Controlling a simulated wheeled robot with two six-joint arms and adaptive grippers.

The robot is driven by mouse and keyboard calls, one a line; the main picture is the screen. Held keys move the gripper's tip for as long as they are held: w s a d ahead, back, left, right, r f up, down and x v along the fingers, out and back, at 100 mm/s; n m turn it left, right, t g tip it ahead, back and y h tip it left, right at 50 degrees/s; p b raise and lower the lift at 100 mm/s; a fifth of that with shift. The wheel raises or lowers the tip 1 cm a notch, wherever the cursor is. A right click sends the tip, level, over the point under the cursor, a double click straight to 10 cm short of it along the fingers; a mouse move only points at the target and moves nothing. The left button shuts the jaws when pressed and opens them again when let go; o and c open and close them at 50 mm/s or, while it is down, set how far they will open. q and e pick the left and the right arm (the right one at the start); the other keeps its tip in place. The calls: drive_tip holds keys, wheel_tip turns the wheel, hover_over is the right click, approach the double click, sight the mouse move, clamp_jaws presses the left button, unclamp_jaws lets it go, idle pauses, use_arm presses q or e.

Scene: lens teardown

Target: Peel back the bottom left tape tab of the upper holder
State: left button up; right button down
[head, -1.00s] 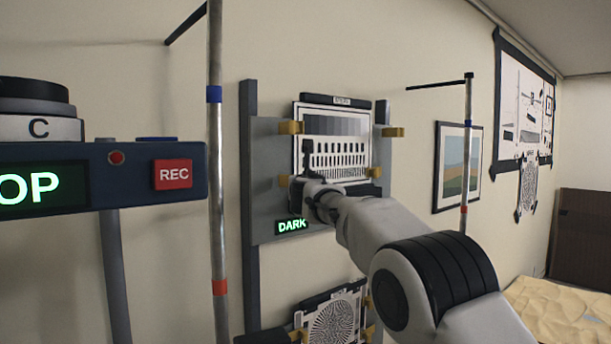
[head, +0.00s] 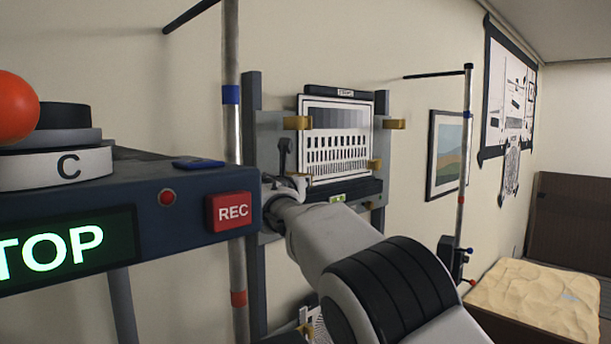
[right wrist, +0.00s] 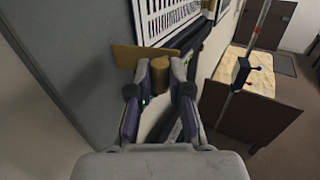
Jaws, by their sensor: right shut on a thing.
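The upper holder's striped test chart (head: 340,140) sits in a grey wall frame, with gold tape tabs at top left (head: 297,122), top right (head: 394,124) and lower right (head: 375,165). The bottom left corner is hidden in the head view by my right gripper (head: 284,186). In the right wrist view the bottom left gold tab (right wrist: 132,57) lies by the chart's lower corner. A brownish-gold rounded piece at it is between the fingertips of my right gripper (right wrist: 160,78), which is shut on it. My left gripper is not in view.
A box with a red REC button (head: 231,211) stands close at the left, near my right gripper. A metal pole (head: 231,150) rises behind it. A second pole (head: 465,160) and a sandy-topped box (head: 540,295) are at right. A lower holder (head: 313,325) is partly hidden.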

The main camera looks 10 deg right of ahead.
idle(0.4)
drive_tip(key=c, duration=1.1)
unclamp_jaws()
drive_tip(key=shift+w, duration=0.1)
